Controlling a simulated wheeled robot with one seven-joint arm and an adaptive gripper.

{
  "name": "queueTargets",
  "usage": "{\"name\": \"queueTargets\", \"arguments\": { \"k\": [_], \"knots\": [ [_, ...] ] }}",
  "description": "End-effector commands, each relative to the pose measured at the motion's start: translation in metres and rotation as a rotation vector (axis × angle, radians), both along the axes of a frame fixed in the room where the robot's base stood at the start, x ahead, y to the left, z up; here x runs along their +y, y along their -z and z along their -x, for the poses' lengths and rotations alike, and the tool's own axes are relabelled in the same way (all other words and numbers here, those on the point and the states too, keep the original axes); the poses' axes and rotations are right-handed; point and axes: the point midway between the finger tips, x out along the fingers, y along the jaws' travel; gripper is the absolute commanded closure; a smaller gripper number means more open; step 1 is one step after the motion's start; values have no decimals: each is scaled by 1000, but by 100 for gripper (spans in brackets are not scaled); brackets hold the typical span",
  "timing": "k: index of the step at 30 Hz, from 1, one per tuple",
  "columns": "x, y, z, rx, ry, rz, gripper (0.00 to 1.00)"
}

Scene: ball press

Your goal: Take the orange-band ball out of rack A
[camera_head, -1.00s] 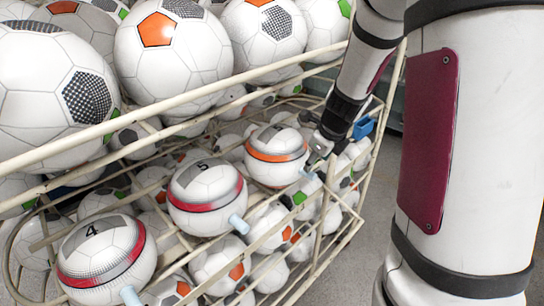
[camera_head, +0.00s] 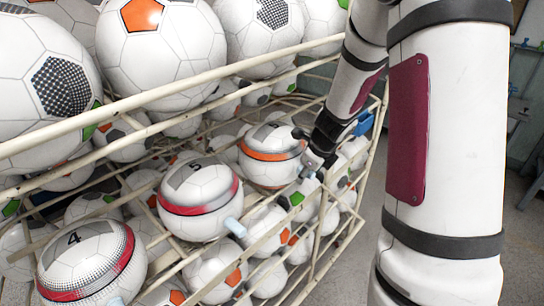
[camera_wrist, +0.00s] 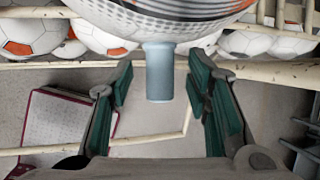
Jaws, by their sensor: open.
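The orange-band ball (camera_head: 270,155) sits in the rack (camera_head: 330,185), the rightmost of three banded balls in its row. In the wrist view its underside (camera_wrist: 165,12) fills the top edge, and a pale blue peg (camera_wrist: 160,70) sticks out from it toward me. My gripper (camera_head: 318,160) is at the ball's right side in the head view. In the wrist view my gripper (camera_wrist: 160,85) is open, one green-padded finger on each side of the peg, with gaps between them. Part of the orange band is hidden by my gripper in the head view.
Two red-band balls, marked 5 (camera_head: 198,200) and 4 (camera_head: 88,262), stand to the left, each with a pale blue peg. Cream rack bars (camera_head: 180,118) run close above and below. Large balls fill the upper shelf.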

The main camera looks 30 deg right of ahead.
Motion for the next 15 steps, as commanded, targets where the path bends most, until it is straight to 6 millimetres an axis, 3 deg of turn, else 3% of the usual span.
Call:
{"name": "queueTargets", "arguments": {
  "k": [3,4,9,15],
  "knots": [
    [0,-1,0,0,0,0,56],
    [0,-1,0,0,0,0,60],
    [0,-1,0,0,0,0,99],
    [0,-1,0,-3,0,1,100]
  ]
}}
